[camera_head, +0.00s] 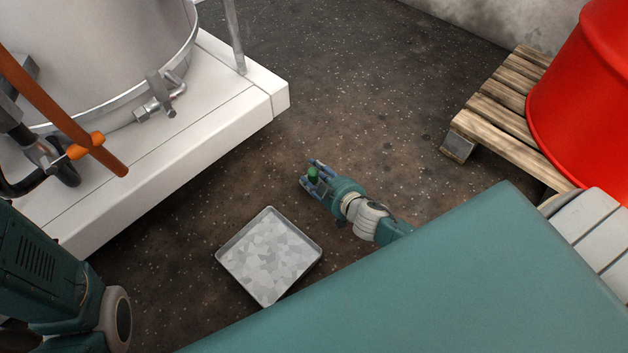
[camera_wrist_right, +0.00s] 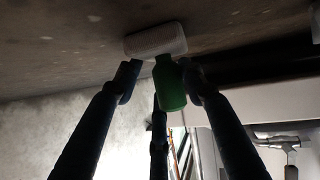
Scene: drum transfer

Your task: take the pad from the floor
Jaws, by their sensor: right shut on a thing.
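The pad shows in the right wrist view as a white rounded block (camera_wrist_right: 155,41) with a green handle (camera_wrist_right: 170,84) in front of it; the two seem joined. My right gripper (camera_head: 312,173) is low over the floor, to the upper right of the metal tray in the head view. Its fingers are shut on the green handle, which stands up between them in the head view. The white part is hidden there by the fingers. I cannot tell whether the pad touches the floor. My left gripper is out of view.
A shallow metal tray (camera_head: 268,255) lies on the floor, left of my right gripper. A white plinth (camera_head: 190,130) with a steel vessel (camera_head: 90,50) stands at left. A wooden pallet (camera_head: 500,105) bears a red drum (camera_head: 590,95) at right.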

